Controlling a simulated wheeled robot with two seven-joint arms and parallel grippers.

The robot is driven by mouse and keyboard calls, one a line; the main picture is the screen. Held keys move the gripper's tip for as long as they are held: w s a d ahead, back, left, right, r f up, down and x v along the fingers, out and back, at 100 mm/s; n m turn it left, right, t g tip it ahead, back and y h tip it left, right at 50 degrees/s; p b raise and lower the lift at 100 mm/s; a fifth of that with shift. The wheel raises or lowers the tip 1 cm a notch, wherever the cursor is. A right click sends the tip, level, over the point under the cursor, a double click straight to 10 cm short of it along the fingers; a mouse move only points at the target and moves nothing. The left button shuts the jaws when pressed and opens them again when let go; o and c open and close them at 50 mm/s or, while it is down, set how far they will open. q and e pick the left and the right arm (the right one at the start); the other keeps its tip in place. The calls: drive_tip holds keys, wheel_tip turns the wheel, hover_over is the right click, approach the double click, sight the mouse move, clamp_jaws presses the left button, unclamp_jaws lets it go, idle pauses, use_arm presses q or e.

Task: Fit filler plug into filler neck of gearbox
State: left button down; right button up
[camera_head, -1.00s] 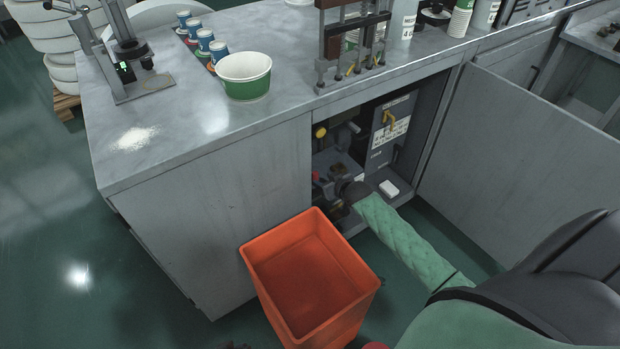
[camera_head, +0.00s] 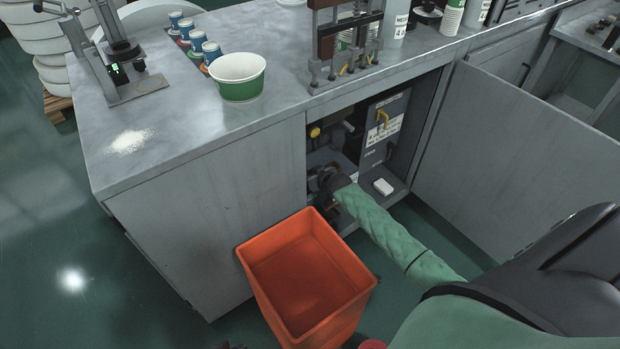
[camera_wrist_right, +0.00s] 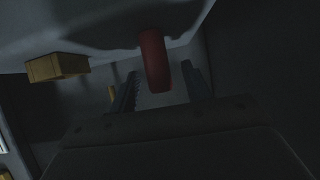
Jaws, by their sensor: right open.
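My right arm reaches into the open cabinet in the head view, and its dark gripper (camera_head: 325,180) is in the shadow at the left of the opening. In the right wrist view the gripper (camera_wrist_right: 159,82) is open, with one finger on each side. A red rounded part (camera_wrist_right: 154,62), possibly the filler plug, hangs from a grey body (camera_wrist_right: 105,25), possibly the gearbox. The red part reaches down between the fingers, with dark gaps at both sides. I cannot make out the filler neck. My left gripper is not seen.
An orange bin (camera_head: 305,275) stands before the cabinet, close under my right arm. The open cabinet door (camera_head: 500,165) bounds the right side. A yellow knob (camera_head: 314,132) and a small white block (camera_head: 383,186) are inside the cabinet. A yellow block (camera_wrist_right: 57,67) shows at left in the wrist view.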

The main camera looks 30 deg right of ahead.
clamp_jaws()
